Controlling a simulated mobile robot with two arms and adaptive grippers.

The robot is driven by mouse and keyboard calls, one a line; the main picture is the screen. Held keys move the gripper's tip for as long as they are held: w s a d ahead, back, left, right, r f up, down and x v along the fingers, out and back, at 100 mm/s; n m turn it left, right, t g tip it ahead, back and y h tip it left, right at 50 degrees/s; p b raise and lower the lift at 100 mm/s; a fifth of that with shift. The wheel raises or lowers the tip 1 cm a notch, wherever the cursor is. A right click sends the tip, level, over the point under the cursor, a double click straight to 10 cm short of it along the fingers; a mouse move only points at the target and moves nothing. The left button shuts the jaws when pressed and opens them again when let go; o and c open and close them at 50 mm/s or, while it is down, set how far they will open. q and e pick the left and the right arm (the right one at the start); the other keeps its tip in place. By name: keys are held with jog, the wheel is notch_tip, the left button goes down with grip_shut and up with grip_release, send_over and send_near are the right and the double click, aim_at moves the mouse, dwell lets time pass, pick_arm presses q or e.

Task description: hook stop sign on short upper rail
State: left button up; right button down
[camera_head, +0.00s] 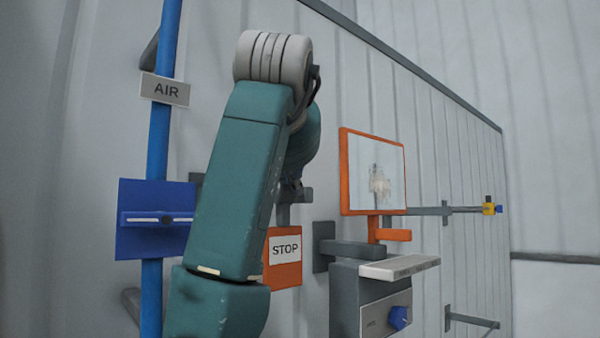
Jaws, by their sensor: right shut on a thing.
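The orange stop sign (284,272), with a white STOP label, hangs upright just right of my teal right arm. The arm covers its left part. My right gripper (291,192) is a small dark shape above the sign, mostly hidden by the arm. It is shut on the stop sign's upper part. A dark short bar (304,195) shows beside the gripper, and another dark piece (196,179) shows left of the arm. I cannot tell which is the short upper rail, or whether the sign's hook touches it. My left gripper is not in view.
A blue pipe with an AIR label (165,90) and a blue panel (135,215) stand at the left. A wall arm (455,209) extends farther right.

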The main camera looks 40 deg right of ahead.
aim_at(286, 200)
jog(key=shift+w+f+b, duration=0.4)
jog(key=shift+f, duration=0.2)
jog(key=shift+w+f+b, duration=0.35)
jog(key=shift+f, duration=0.2)
jog(key=shift+w+f+b, duration=0.25)
jog(key=shift+f+b, duration=0.05)
jog(key=shift+f, duration=0.2)
jog(key=shift+s, duration=0.1)
jog(key=c, duration=1.7)
grip_release()
